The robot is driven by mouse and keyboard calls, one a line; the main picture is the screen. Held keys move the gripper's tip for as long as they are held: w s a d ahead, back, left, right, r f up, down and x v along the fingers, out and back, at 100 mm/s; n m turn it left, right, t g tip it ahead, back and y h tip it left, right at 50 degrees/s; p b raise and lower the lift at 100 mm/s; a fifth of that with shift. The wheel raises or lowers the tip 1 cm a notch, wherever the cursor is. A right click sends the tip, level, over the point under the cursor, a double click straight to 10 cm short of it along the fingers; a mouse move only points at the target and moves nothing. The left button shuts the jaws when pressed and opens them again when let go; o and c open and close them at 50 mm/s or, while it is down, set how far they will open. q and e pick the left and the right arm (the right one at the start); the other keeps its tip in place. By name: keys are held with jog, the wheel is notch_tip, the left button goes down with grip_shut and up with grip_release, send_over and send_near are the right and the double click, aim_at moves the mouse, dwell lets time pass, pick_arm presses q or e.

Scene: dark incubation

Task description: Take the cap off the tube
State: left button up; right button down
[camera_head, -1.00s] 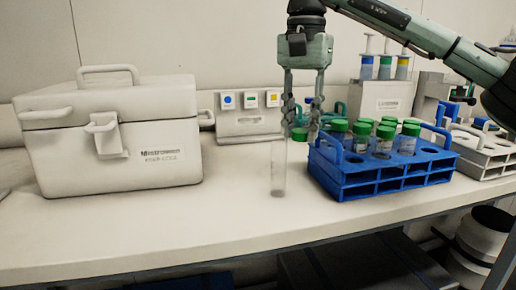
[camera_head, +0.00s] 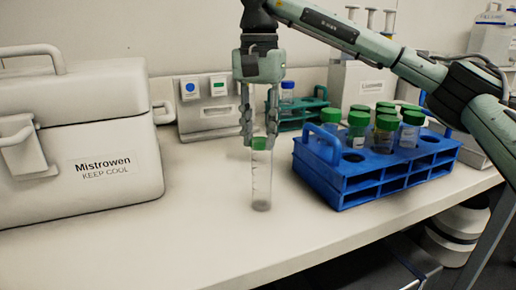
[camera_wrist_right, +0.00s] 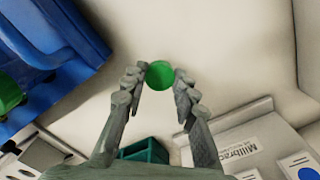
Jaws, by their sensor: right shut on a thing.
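The tube (camera_head: 261,185) is clear with graduation marks and hangs or stands upright at the bench, left of the blue rack. Its green cap (camera_head: 262,143) is on its top. My right gripper (camera_head: 258,140) comes down from above and is shut on the green cap, with a finger on each side. In the right wrist view the green cap (camera_wrist_right: 160,75) sits between the fingertips (camera_wrist_right: 160,88), hiding the tube below. I cannot tell whether the tube's bottom touches the bench. My left gripper is not in view.
A blue rack (camera_head: 345,188) with several green-capped tubes stands close on the right. A white cooler box (camera_head: 85,150) stands on the left. A teal rack (camera_head: 300,122) and a dispenser box (camera_head: 207,118) are behind. The bench front is clear.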

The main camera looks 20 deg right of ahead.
jog(key=shift+f, duration=1.55)
jog(key=shift+f, duration=0.1)
jog(key=shift+f, duration=0.15)
jog(key=c, duration=1.2)
grip_release()
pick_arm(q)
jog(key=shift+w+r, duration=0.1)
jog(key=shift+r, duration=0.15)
pick_arm(e)
notch_tip(320, 180, up, 8)
jog(key=shift+w+r+p, duration=0.1)
jog(key=shift+r+p, duration=0.15)
jog(key=shift+p, duration=0.2)
notch_tip(320, 180, up, 4)
jog(key=shift+f+p, duration=0.25)
jog(key=shift+p, duration=0.2)
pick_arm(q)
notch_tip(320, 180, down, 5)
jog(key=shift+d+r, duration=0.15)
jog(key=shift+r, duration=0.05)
pick_arm(e)
jog(key=shift+r, duration=0.25)
